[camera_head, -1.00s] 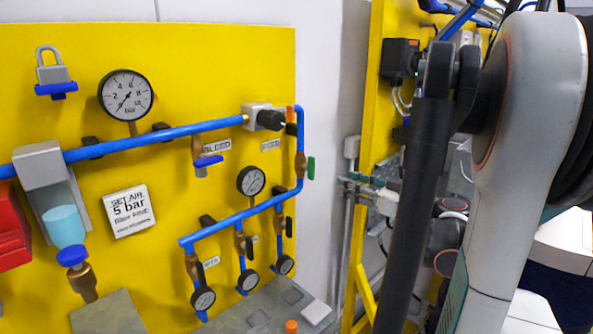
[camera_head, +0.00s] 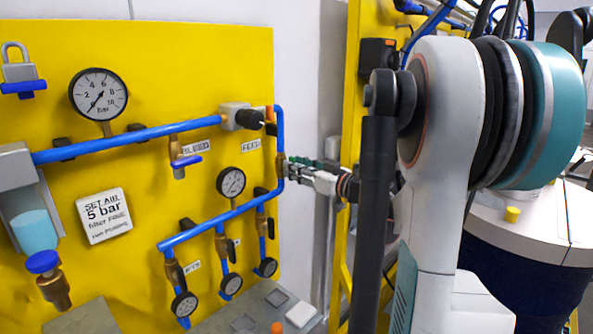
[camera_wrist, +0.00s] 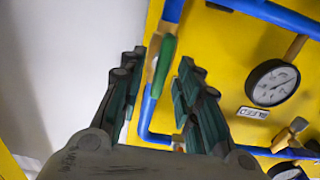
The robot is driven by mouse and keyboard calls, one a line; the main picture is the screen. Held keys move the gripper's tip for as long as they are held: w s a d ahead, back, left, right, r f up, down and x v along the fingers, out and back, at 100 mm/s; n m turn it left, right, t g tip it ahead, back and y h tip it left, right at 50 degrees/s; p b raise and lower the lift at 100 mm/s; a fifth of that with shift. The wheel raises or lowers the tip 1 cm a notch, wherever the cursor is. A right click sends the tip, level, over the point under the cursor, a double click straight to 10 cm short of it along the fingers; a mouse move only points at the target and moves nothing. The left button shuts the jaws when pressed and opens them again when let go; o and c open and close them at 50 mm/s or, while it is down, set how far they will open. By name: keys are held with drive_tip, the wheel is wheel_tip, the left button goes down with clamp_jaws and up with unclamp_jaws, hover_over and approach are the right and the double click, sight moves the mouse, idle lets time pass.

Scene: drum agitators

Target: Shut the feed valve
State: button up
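The feed valve (camera_head: 279,168) is a brass body on the vertical blue pipe at the yellow panel's right edge, below the FEED label (camera_head: 251,144). Its green handle (camera_wrist: 166,60) shows in the wrist view, lying roughly along the pipe. My gripper (camera_head: 293,165) reaches the valve from the right in the head view and hides the handle there. In the wrist view my gripper (camera_wrist: 162,72) is open, with the green handle between and just beyond its two dark green fingers. I cannot tell whether a finger touches it.
A blue-handled bleed valve (camera_head: 183,160), a large gauge (camera_head: 98,94) and a smaller gauge (camera_head: 231,182) are on the panel left of the feed valve. A black regulator knob (camera_head: 249,119) is just above. A yellow post (camera_head: 353,130) stands to the right, near my arm.

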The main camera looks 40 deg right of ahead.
drive_tip(key=shift+w, duration=0.3)
clamp_jaws()
